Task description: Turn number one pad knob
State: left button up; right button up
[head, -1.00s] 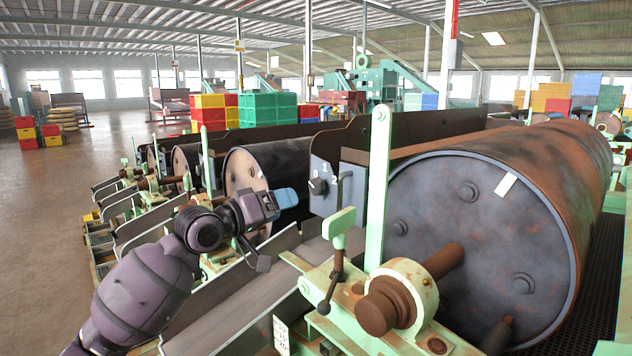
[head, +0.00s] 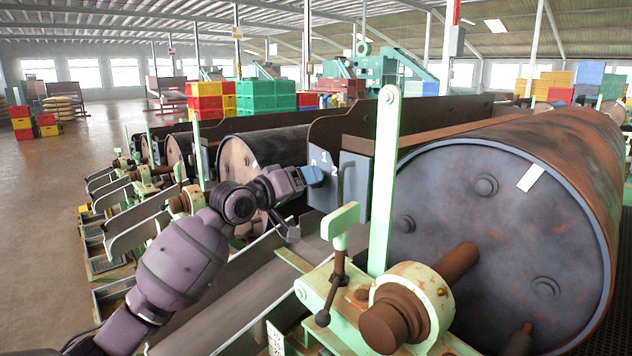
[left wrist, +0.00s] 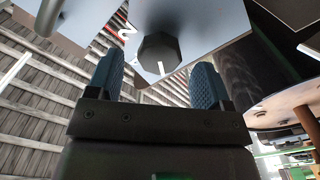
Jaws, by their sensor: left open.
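The knob (left wrist: 159,54) is a dark, many-sided dial with a white pointer line, seen in the left wrist view. My left gripper (head: 314,176) is at the pad's face in the head view and hides the knob there. In the left wrist view its two blue ribbed fingers (left wrist: 157,84) are open, one on each side of the knob. I cannot tell whether they touch it. My right gripper is not in view.
A dark grey bent handle (head: 343,185) stands just right of the pad's dial face. A pale green upright bar (head: 386,180) and a large rusty drum (head: 480,220) are further right. A green-topped lever (head: 340,225) stands below. Open floor (head: 45,220) lies at the left.

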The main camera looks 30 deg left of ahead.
pick_arm(q)
jog(key=shift+x, duration=1.8)
jog(key=c, duration=0.9)
